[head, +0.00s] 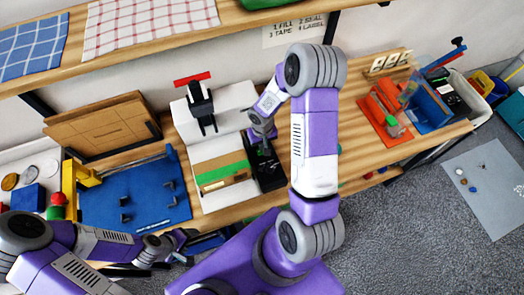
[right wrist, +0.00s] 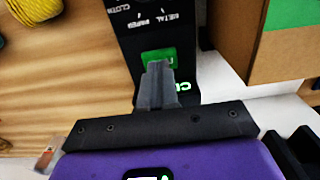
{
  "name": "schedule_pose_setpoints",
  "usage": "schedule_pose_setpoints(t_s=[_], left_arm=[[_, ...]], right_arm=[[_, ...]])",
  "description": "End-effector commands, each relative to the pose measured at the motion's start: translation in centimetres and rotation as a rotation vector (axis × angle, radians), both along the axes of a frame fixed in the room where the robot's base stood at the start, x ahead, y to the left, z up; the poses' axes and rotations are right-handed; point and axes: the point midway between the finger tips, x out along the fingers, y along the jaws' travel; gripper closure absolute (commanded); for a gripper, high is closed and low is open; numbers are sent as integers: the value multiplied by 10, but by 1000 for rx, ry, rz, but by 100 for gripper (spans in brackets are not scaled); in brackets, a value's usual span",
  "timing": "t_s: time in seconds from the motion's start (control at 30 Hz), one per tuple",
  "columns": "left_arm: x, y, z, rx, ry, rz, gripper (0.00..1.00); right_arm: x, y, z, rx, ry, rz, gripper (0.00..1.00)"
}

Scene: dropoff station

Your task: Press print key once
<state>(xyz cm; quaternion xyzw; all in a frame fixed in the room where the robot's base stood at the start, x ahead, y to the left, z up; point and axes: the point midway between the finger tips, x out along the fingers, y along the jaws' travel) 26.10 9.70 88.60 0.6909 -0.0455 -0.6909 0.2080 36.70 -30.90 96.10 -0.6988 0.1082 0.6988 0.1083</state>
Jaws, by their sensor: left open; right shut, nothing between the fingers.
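A black device (head: 270,177) with a dark panel stands on the bench beside the white machine. The right wrist view shows its panel (right wrist: 150,17) with white words, PAPER, METAL and CLOTH. A green key (right wrist: 152,56) sits below those words, its label mostly hidden by my fingers. My right gripper (right wrist: 158,68) is shut and empty, its tips over the green key; I cannot tell whether they touch it. In the head view my right gripper (head: 263,140) is above the device. My left gripper (head: 184,238) is open and empty near the bench's front edge.
A blue board (head: 150,195) lies further left. An orange fixture (head: 385,117) stands right. A yellow roll (right wrist: 35,8) is near the panel.

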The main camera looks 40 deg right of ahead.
Motion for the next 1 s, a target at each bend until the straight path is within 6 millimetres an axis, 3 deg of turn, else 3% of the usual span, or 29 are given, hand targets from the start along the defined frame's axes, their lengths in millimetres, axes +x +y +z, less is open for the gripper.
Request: schedule_pose_setpoints(t_s=[1.0], left_arm=[[0,0,-17,0,0,0,31]], right_arm=[[0,0,-17,0,0,0,100]])
